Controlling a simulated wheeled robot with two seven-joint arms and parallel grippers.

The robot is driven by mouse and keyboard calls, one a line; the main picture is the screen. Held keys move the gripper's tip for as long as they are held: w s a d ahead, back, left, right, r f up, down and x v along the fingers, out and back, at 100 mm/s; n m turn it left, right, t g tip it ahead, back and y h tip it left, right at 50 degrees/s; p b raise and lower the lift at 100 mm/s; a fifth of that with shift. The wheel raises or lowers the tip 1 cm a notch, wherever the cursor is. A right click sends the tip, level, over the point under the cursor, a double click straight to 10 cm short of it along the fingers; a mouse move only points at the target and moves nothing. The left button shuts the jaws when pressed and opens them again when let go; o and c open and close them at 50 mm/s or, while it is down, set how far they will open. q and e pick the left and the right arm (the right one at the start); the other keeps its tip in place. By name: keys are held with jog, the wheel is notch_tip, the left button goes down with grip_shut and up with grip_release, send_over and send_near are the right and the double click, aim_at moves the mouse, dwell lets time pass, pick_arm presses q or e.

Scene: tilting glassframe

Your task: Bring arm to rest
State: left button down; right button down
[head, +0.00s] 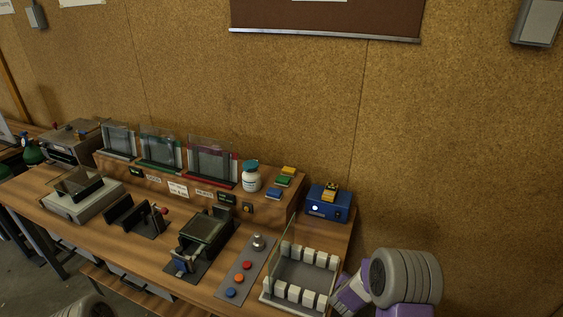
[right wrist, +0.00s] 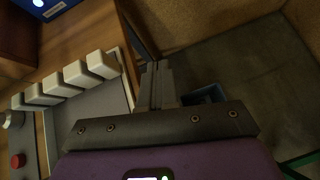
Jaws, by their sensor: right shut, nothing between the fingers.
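My right arm (head: 400,278), grey and purple, stands at the lower right of the head view, just right of the tray with white blocks. In the right wrist view my right gripper (right wrist: 157,80) is shut and empty, with its fingers pointing past the right edge of the bench. The fingers are apart from the white blocks to their left. In the head view its fingertips are hard to make out. My left gripper is not in view; only a grey rounded part of my own body shows at the bottom left edge.
A tray (head: 265,300) with white blocks stands at the bench's right end and also shows in the right wrist view (right wrist: 75,120). A blue box (head: 328,205) sits behind it. A button panel (head: 225,292) and a tilting glass frame (head: 205,228) stand left.

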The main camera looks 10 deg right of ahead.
jog(key=s+a+f+m+g+y, duration=0.35)
jog(key=s+a+f+m, duration=0.2)
jog(key=s, duration=0.35)
jog(key=s+a+f+m+g+y, duration=0.2)
jog(key=s+a+f+m+g, duration=0.25)
jog(key=s+f, duration=0.3)
jog(key=s+a+f+m+y, duration=0.1)
jog(key=s+a+m+y, duration=0.7)
jog(key=a+m, duration=0.9)
notch_tip(320, 180, down, 7)
jog(key=s+d+m+h+b, duration=0.1)
jog(key=d+m+h+b, duration=0.1)
jog(key=b, duration=0.4)
jog(key=shift+s+b, duration=0.25)
jog(key=shift+b, duration=0.05)
jog(key=shift+r+h, duration=0.1)
jog(key=shift+h, duration=0.15)
